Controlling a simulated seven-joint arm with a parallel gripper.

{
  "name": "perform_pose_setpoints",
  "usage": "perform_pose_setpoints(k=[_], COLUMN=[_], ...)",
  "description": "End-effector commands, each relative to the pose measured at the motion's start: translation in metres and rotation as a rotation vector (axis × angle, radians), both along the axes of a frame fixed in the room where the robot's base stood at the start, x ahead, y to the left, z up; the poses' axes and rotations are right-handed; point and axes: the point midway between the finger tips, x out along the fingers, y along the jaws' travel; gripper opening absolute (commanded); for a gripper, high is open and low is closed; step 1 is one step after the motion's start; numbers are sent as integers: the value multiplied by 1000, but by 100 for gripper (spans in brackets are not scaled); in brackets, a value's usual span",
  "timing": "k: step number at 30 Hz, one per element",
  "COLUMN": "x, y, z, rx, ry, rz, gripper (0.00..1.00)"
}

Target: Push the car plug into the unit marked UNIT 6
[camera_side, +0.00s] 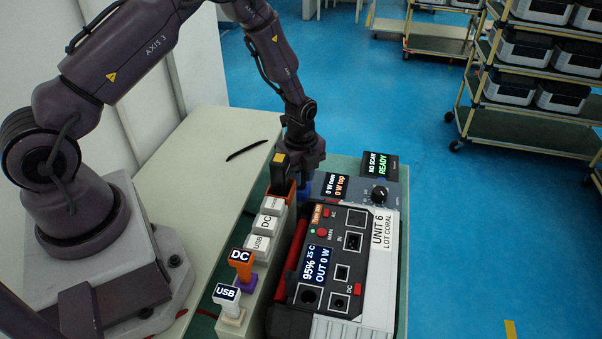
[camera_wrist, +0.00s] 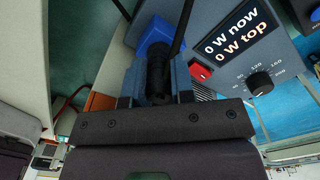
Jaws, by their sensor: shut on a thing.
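The unit marked UNIT 6 (camera_side: 376,262) is a dark and light box in the side view, its sockets facing up and its screen reading 95%, OUT 0 W. A round dark socket (camera_side: 309,296) is at its near left corner. My gripper (camera_side: 303,178) is beyond the unit, near the far end of the plug rack. In the wrist view its two grey-blue fingers (camera_wrist: 159,84) are shut on a black cylindrical plug (camera_wrist: 158,72), seemingly the car plug. A blue part (camera_wrist: 155,34) lies just beyond it. The plug's tip is hidden.
The pale plug rack (camera_side: 257,285) left of the unit holds a DC plug (camera_side: 242,264) and a USB plug (camera_side: 228,300). A meter box (camera_side: 375,193) reading 0 W and a READY display (camera_side: 381,165) stand behind the unit. A black pen-like item (camera_side: 246,150) lies on the bench.

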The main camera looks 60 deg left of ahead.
Motion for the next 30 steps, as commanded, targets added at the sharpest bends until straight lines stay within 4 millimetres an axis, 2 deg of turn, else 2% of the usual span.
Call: perform_pose_setpoints(k=[30], x=[0], y=[0], z=[12], rx=[0], ry=[-1], rz=[0], gripper=[0])
